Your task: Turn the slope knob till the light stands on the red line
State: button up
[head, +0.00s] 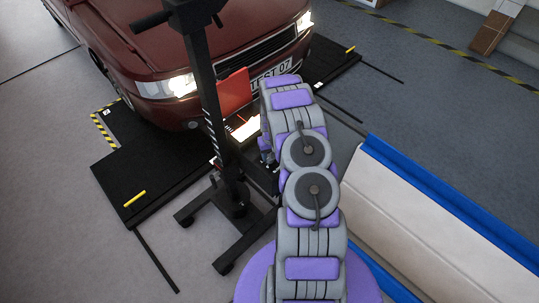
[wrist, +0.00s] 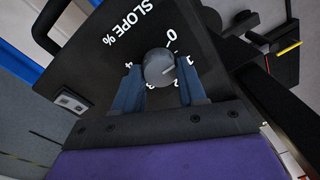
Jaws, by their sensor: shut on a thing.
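The slope knob (wrist: 157,66) is a round grey knob on a dark panel (wrist: 95,70) marked "SLOPE %", with white numbers around it. A pale pointer mark on it faces right, toward the low numbers; the exact value is hard to read. My gripper (wrist: 159,76) is shut on the knob, one blue finger on each side. In the head view, my arm hides the gripper and knob. A bright lit screen (head: 246,128) shows on the tester by the car's front, with a small red mark near its top. Where the light edge stands against the red line is too small to tell.
A dark red car (head: 190,45) with lit headlights stands behind the tester. The tester's black post (head: 208,95) rises from a wheeled base (head: 238,237). A white and blue barrier (head: 430,215) lies to the right of my arm. Grey floor is open at left.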

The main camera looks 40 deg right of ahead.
jog(key=o, duration=1.1)
jog(key=shift+c, duration=0.2)
notch_tip(320, 180, up, 17)
jog(key=p, duration=0.2)
jog(key=shift+d, duration=0.4)
jog(key=shift+s+r, duration=0.1)
